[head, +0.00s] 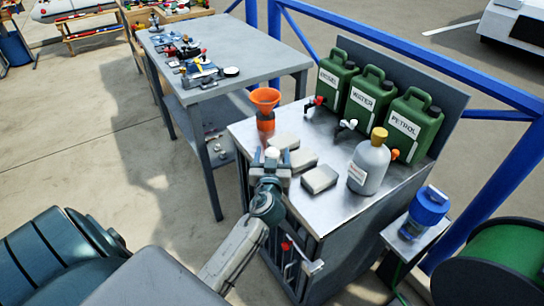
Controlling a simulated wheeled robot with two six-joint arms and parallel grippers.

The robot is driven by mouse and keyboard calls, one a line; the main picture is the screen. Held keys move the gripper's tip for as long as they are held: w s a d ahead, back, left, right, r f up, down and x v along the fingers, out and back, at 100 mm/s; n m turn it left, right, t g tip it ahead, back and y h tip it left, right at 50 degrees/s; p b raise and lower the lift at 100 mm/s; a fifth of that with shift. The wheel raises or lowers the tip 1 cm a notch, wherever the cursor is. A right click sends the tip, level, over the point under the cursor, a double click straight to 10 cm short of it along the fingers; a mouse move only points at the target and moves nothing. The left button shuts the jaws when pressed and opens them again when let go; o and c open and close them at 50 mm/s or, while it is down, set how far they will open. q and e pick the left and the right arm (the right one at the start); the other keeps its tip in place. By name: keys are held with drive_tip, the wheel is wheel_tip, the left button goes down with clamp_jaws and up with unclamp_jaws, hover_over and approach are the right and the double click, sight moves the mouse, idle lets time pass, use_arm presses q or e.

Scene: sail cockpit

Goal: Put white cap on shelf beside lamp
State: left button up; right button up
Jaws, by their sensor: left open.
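A small whitish round piece (272,152), which looks like the white cap, shows at the near left edge of the metal worktop (345,205). My left gripper (271,160) is open at that edge, with its fingers on either side of the piece. I cannot tell whether they touch it. A blue cylindrical thing (430,204), possibly the lamp, stands on a small grey shelf (408,244) at the right of the cabinet. My right gripper is not in view.
Grey blocks (319,178) lie close to my left gripper, with an orange funnel (265,98) behind it. A grey bottle (370,165) and green canisters (362,97) stand farther right. A cluttered grey table (245,55) is behind. Blue rails border the right.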

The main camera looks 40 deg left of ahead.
use_arm(q)
drive_tip(key=shift+w+a, duration=0.25)
drive_tip(key=shift+w, duration=0.2)
drive_tip(key=c, duration=1.2)
drive_tip(key=shift+r, duration=0.15)
